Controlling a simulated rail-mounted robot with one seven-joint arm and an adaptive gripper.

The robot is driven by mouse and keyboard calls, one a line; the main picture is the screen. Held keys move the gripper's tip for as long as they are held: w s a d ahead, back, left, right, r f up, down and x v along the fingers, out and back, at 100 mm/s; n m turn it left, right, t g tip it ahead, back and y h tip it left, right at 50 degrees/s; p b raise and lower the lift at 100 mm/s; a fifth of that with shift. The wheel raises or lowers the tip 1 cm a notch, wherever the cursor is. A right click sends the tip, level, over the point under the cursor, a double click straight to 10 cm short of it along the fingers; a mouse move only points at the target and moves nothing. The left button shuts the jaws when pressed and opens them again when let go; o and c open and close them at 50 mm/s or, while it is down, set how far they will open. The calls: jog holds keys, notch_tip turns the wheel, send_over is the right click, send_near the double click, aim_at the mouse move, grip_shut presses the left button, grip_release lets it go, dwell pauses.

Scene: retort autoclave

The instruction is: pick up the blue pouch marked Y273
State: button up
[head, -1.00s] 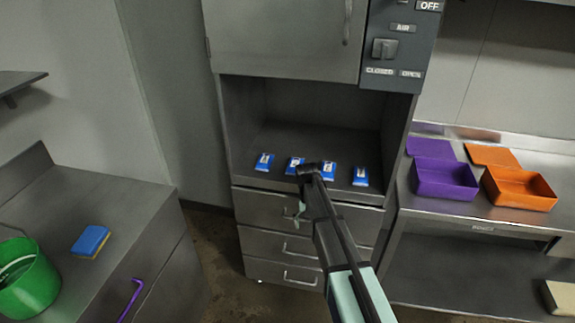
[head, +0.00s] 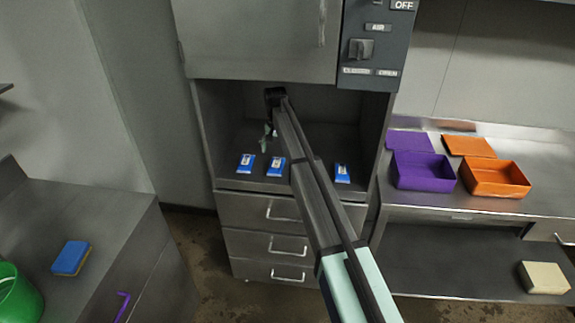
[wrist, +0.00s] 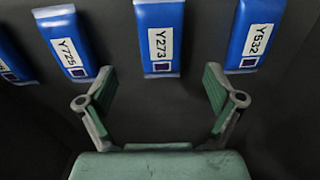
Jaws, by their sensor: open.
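The blue pouch marked Y273 (wrist: 158,40) lies at the upper middle of the wrist view, its white label facing me. My gripper (wrist: 158,73) is open and empty. Its two green fingers are spread to either side of the pouch's near end, without visible contact. In the head view my gripper (head: 267,137) hangs inside the alcove, above and behind the row of blue pouches. The labels are too small to read there, so I cannot tell by label which pouch is Y273.
Pouch Y725 (wrist: 66,45) lies left of Y273 and pouch Y532 (wrist: 255,38) right of it, with gaps between. Another pouch (wrist: 12,62) is cut off at the left edge. The alcove's side walls and ceiling enclose the space. Purple (head: 423,172) and orange (head: 496,179) bins stand right.

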aim_at(276, 164)
jog(key=shift+s+a+f+p, duration=0.15)
jog(key=shift+f+p, duration=0.2)
jog(key=shift+f, duration=0.3)
jog(key=shift+s+d+f+p, duration=0.1)
jog(key=shift+f+p, duration=0.2)
jog(key=shift+f, duration=0.3)
notch_tip(276, 164, down, 4)
jog(key=shift+f+p, duration=0.1)
jog(key=shift+p, duration=0.7)
jog(key=c, duration=0.8)
